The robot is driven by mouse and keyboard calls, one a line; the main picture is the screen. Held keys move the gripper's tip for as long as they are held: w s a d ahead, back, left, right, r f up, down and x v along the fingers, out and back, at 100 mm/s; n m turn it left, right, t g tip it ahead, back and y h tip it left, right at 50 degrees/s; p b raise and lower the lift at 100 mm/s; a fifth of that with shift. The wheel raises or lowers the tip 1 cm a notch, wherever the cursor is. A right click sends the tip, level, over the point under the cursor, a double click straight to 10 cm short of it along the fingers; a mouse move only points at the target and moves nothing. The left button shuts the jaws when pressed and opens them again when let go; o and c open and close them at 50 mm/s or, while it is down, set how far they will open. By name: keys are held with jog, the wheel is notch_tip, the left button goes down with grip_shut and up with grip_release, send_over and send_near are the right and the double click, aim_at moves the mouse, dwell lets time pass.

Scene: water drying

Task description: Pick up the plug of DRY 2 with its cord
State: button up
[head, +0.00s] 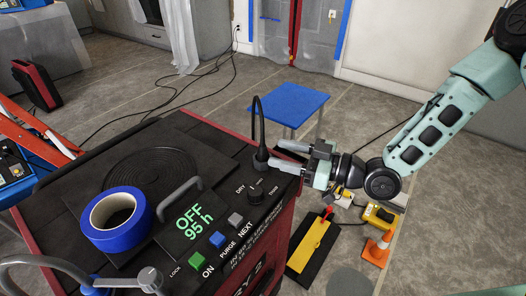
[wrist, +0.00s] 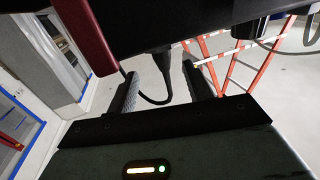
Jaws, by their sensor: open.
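The DRY 2 machine (head: 170,245) is a dark box with red edges; its panel shows "OFF 95 h". The black plug (head: 261,158) stands upright at the panel's back right corner, its black cord (head: 257,108) arching up from it. My gripper (head: 277,153) reaches in from the right, fingers apart, tips close beside the plug. In the wrist view the plug (wrist: 156,62) appears between the open finger tips, with the cord (wrist: 158,101) looping between the fingers. I cannot tell whether either finger touches the plug.
A blue tape roll (head: 112,243) and a grey handle (head: 178,196) are on the machine top. A knob (head: 256,194) is close to the plug. A blue-topped table (head: 288,104) stands behind.

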aim_at(262, 150)
jog(key=shift+s+p+x, duration=0.1)
jog(key=shift+p+x, duration=0.25)
jog(key=shift+x, duration=1.05)
jog(key=shift+s+p+x, duration=0.15)
jog(key=shift+p+x, duration=0.2)
jog(key=shift+x, duration=1)
jog(key=shift+a, duration=0.1)
jog(key=shift+c, duration=0.2)
jog(key=c, duration=1)
